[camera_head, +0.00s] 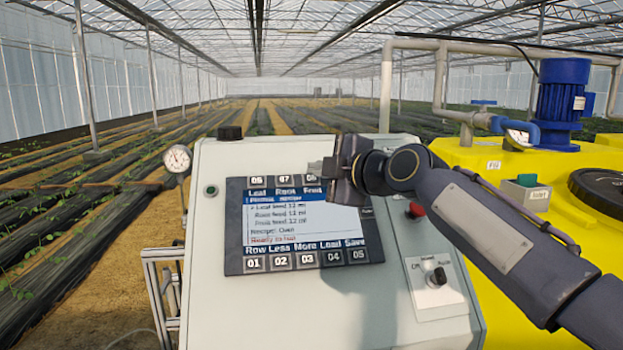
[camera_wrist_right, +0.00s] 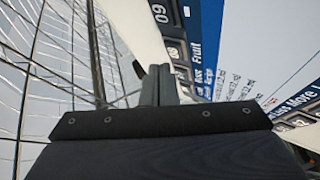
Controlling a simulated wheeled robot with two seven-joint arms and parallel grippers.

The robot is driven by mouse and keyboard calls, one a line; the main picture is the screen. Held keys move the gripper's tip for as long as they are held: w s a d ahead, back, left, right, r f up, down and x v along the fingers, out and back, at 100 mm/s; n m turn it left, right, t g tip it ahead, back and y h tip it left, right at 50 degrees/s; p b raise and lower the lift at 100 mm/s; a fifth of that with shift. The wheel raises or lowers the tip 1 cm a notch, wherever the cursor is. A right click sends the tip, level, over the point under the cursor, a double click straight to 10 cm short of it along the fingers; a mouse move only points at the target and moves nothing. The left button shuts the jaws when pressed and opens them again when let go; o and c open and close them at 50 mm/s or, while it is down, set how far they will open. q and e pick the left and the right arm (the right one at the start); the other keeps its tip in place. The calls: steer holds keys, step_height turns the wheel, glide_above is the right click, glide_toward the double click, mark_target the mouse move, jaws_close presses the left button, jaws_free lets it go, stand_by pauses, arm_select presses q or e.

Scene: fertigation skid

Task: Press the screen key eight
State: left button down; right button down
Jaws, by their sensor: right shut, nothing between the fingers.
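The control screen (camera_head: 312,222) is set in a sloped pale console, with numbered keys along its top and bottom edges. The top row shows key 06 (camera_head: 258,181), key 07 (camera_head: 284,181) and, partly hidden, the key above the "Fruit" label, which is key eight (camera_head: 311,182). My right gripper (camera_head: 316,167) is shut and empty, its tip just above key eight; I cannot tell if it touches. In the right wrist view the shut fingers (camera_wrist_right: 159,84) point at the panel's top edge, near a key that reads 09 (camera_wrist_right: 175,50). My left gripper is not in view.
Keys 01 to 05 line the bottom edge. A red button (camera_head: 416,210) and a rotary switch (camera_head: 437,277) are on the console's right. A gauge (camera_head: 177,159) stands at its left. A yellow tank with a blue motor (camera_head: 562,100) is at the right.

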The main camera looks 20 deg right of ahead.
stand_by(0.8)
steer(key=shift+w+d+f+b, duration=0.1)
steer(key=shift+w+f+b, duration=0.2)
steer(key=shift+b, duration=0.2)
steer(key=shift+w+f+b, duration=0.2)
steer(key=shift+f+b, duration=0.15)
steer(key=shift+b, duration=0.1)
stand_by(0.3)
steer(key=shift+r, duration=0.1)
steer(key=shift+s+r, duration=0.5)
steer(key=shift+r, duration=0.05)
steer(key=shift+p, duration=0.3)
steer(key=shift+s+a+r, duration=0.2)
steer(key=shift+s+r, duration=0.15)
steer(key=shift+r, duration=0.15)
steer(key=s+r+p, duration=0.2)
steer(key=shift+s+a+r, duration=0.3)
steer(key=shift+r, duration=0.05)
